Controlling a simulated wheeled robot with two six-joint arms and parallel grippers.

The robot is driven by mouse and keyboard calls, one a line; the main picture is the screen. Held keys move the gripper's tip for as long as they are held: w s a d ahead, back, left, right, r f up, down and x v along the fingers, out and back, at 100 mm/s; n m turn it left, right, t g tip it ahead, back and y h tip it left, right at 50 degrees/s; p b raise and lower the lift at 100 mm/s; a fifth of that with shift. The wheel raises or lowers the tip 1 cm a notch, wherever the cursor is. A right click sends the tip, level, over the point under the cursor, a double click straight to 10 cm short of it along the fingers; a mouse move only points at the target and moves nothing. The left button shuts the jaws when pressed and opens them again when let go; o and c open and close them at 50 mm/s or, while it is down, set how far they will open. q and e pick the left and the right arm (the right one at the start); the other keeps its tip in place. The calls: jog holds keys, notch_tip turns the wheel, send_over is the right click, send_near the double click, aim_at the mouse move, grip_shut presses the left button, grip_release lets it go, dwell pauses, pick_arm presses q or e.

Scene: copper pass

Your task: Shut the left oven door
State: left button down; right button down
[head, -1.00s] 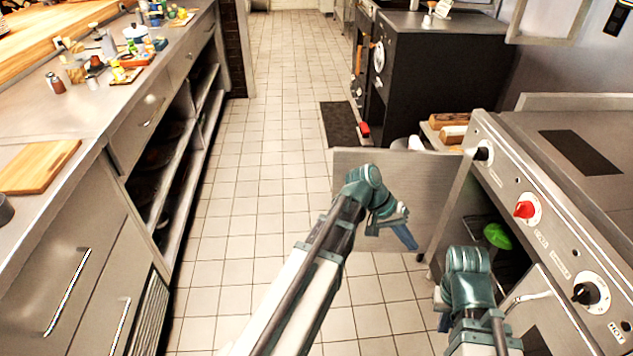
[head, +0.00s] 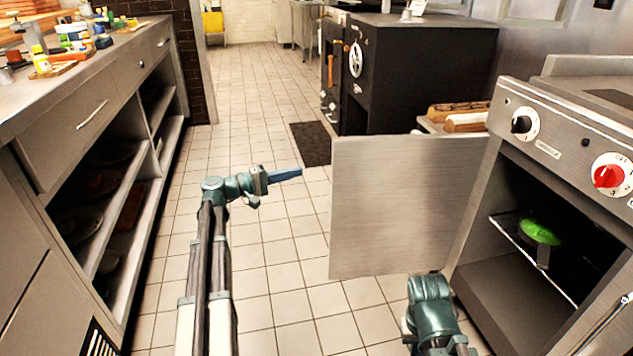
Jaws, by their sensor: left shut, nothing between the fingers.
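The left oven door (head: 410,205) is a plain grey metal panel standing wide open, swung out from the left side of the oven (head: 510,255). The open cavity shows a rack with a green item (head: 540,232) on it. My left gripper (head: 288,174) is shut and empty, pointing right. In the picture it lies left of the door's free edge, with a gap of floor between them. My right arm shows at the bottom, in front of the door's lower right corner; its fingers are not visible.
Control knobs, one black (head: 521,124) and one red (head: 608,175), sit on the range front. A black cabinet (head: 415,75) stands beyond the door, beside a dark floor mat (head: 311,143). A counter with open shelves (head: 100,190) lines the left. The tiled aisle between is clear.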

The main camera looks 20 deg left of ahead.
pick_arm(q)
jog(key=x, duration=1)
jog(key=shift+s+d, duration=0.35)
jog(key=shift+s, duration=0.55)
jog(key=shift+s+d, duration=0.35)
jog(key=shift+s, duration=0.55)
